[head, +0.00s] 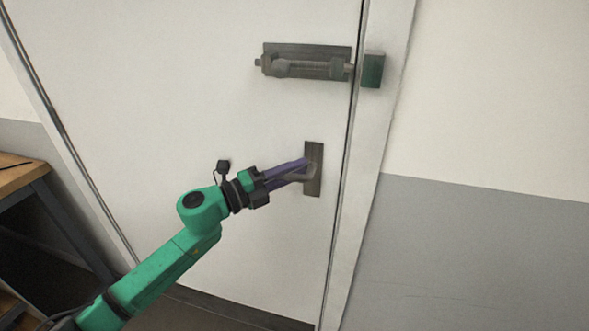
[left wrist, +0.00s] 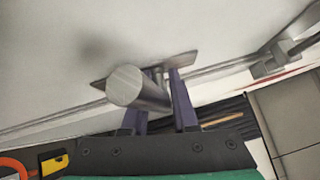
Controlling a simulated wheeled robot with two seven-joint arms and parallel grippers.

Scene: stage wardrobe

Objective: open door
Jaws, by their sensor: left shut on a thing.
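The white door (head: 190,90) looks shut against its frame. It has a grey lever handle on an upright metal plate (head: 314,185) near its right edge. My left gripper (head: 302,172) comes from the left, its purple fingers shut on the handle. In the left wrist view the handle (left wrist: 128,85) points toward the camera, with the gripper's fingers (left wrist: 165,78) on either side of it. The fingers hide part of the handle in the head view. My right gripper is not in view.
A sliding bolt (head: 305,64) sits on the door above the handle, beside a keeper block (head: 372,70) on the frame (head: 375,130). I cannot tell whether the bolt enters the keeper. A wooden-topped table (head: 20,172) stands at the left. Plain wall (head: 480,250) lies to the right.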

